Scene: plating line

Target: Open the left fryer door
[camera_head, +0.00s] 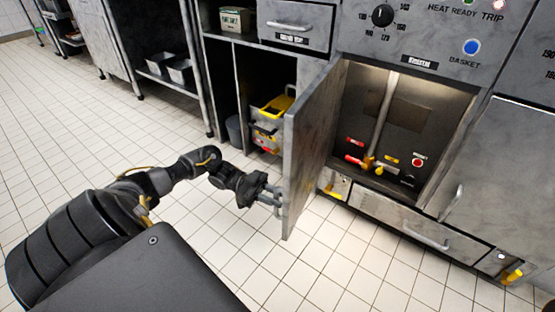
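The left fryer door (312,145) is a worn grey metal panel standing wide open, swung out towards the left. Its cabinet (395,115) is exposed, with a pipe, a red-handled valve (356,161) and a red button inside. My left gripper (276,197) is at the outer face of the door, near its lower free edge. The door's handle is not clearly visible there, and I cannot tell whether the fingers are closed on it. My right gripper is not in view.
A closed fryer door with a handle (452,203) is at the right. A drawer (415,228) lies below the open cabinet. The tiled floor (110,130) at left is clear.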

